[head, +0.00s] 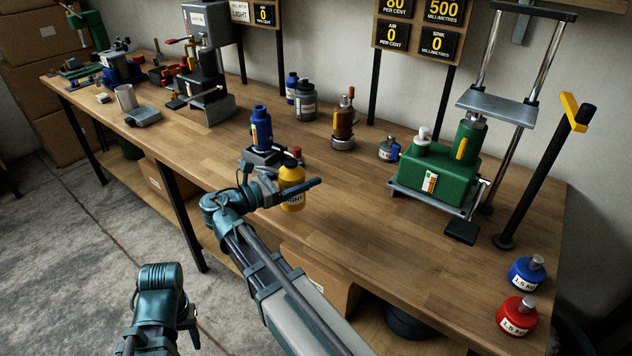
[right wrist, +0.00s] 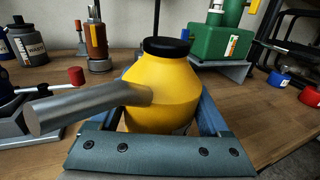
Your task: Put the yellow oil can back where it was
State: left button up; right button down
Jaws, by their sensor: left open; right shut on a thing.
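The yellow oil can (head: 292,174) has a black cap and a label partly hidden by my gripper. In the right wrist view the can (right wrist: 165,85) fills the middle, upright, with a thick grey metal rod (right wrist: 90,106) across its left side. My right gripper (head: 292,190) is shut around the can's body near the bench's front edge. I cannot tell whether the can's base touches the bench. My left gripper (head: 190,328) is low at the bottom left, off the bench, its fingers hardly visible.
A blue bottle-shaped piece (head: 261,130) on a grey base stands just behind the can. Dark bottles (head: 305,100), a brown cylinder (head: 344,120) and a green pump unit (head: 440,172) stand further back and right. The wooden bench (head: 375,240) is bare right of the can.

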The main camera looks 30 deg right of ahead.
jog(key=d, duration=0.1)
jog(key=w+d, duration=0.1)
jog(key=d, duration=0.3)
jog(key=shift+w+d+f, duration=0.25)
jog(key=shift+w, duration=0.15)
notch_tip(320, 180, down, 4)
jog(key=b, duration=0.4)
jog(key=shift+r, duration=0.25)
jog(key=shift+f, duration=0.25)
grip_release()
jog(key=shift+r, duration=0.3)
jog(key=a, duration=1.2)
jog(key=shift+s, duration=0.35)
jog(key=shift+a, duration=0.1)
